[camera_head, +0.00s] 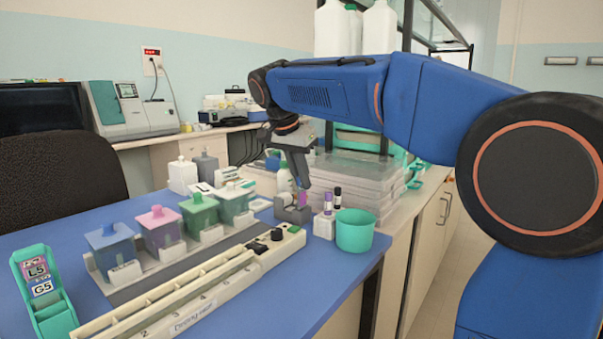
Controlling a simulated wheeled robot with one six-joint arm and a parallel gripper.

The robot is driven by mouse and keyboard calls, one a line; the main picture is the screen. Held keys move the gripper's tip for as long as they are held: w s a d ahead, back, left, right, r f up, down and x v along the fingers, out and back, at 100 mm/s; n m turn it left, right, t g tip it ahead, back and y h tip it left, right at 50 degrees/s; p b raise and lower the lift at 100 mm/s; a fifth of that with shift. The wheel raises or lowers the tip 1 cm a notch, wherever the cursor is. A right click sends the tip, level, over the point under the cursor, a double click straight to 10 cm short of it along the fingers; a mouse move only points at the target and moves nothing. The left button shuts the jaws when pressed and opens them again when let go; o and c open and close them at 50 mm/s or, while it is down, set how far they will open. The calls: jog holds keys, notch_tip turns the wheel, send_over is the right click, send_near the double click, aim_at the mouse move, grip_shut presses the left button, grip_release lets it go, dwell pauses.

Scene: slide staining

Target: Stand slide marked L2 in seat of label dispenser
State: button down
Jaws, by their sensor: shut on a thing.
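My gripper (299,185) points down at the back right of the blue bench and is shut on a small piece with a purple end (302,199). This looks like the slide, but its mark is too small to read and most of it is hidden by the fingers. The held piece is at or just above a small grey block (291,213), which appears to be the label dispenser. I cannot tell whether the slide touches its seat.
Dark-capped vials (328,204) in a white block and a teal cup (355,232) stand close right. Coloured staining jars (160,228) and a long pale drying rack (180,302) lie left. A teal holder (54,314) carries slides marked L5 and G5. The front right bench is clear.

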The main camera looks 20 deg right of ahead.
jog(key=shift+f, duration=1.6)
jog(key=shift+f, duration=0.35)
jog(key=c, duration=1.8)
grip_release()
jog(key=v, duration=1.7)
jog(key=shift+r, duration=0.2)
jog(key=shift+d, duration=0.1)
